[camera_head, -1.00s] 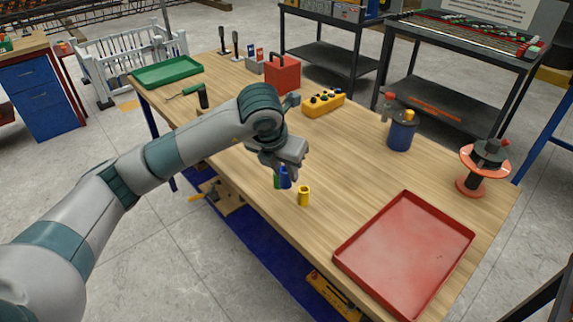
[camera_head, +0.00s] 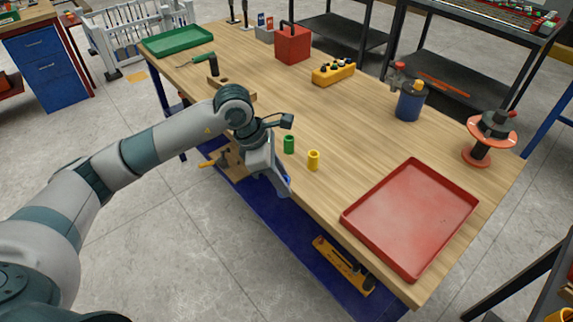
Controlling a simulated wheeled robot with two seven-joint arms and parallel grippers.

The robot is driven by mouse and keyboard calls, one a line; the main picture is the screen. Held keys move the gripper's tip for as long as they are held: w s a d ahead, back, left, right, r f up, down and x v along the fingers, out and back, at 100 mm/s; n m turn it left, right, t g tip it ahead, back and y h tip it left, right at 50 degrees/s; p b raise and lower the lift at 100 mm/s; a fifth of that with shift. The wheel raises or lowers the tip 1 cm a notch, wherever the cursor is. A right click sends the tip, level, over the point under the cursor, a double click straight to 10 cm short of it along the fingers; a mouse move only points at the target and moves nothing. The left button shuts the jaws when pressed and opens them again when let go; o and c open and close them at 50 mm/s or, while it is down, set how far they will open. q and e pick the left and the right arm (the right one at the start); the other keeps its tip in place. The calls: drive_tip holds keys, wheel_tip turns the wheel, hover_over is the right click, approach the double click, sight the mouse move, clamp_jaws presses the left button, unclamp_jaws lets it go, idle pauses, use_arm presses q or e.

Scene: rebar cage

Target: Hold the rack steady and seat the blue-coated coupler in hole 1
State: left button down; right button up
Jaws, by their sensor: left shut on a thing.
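The blue-coated coupler (camera_head: 287,180) shows as a small blue patch between the fingers of my left gripper (camera_head: 283,184). My left gripper is shut on it and is over the table's front edge, with the fingers pointing down. Most of the coupler is hidden by the fingers. A wooden piece (camera_head: 244,95), which may be the rack, lies on the table behind my left wrist and is partly covered by it; I cannot make out hole 1. A green coupler (camera_head: 289,145) and a yellow coupler (camera_head: 313,160) stand upright right of the gripper. My right gripper is not in view.
A red tray (camera_head: 412,218) fills the table's near right. A yellow block with dark knobs (camera_head: 333,73), a red box (camera_head: 293,44), a blue can (camera_head: 410,103) and a red spool stand (camera_head: 483,153) stand further back. A green tray (camera_head: 177,41) is far left. The middle table is clear.

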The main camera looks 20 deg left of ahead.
use_arm(q)
drive_tip(key=s+f+m+g+y, duration=0.1)
drive_tip(key=s+f+m+g, duration=0.1)
drive_tip(key=m, duration=0.5)
drive_tip(key=s+a+f+m+g+y, duration=0.1)
drive_tip(key=s+f+m+g, duration=0.1)
drive_tip(key=s+f+m, duration=0.2)
drive_tip(key=s+f+m+g+y, duration=0.2)
drive_tip(key=s+m, duration=0.5)
drive_tip(key=m, duration=0.4)
drive_tip(key=shift+s+a+f, duration=0.15)
drive_tip(key=shift+s+f, duration=0.25)
drive_tip(key=shift+f, duration=0.1)
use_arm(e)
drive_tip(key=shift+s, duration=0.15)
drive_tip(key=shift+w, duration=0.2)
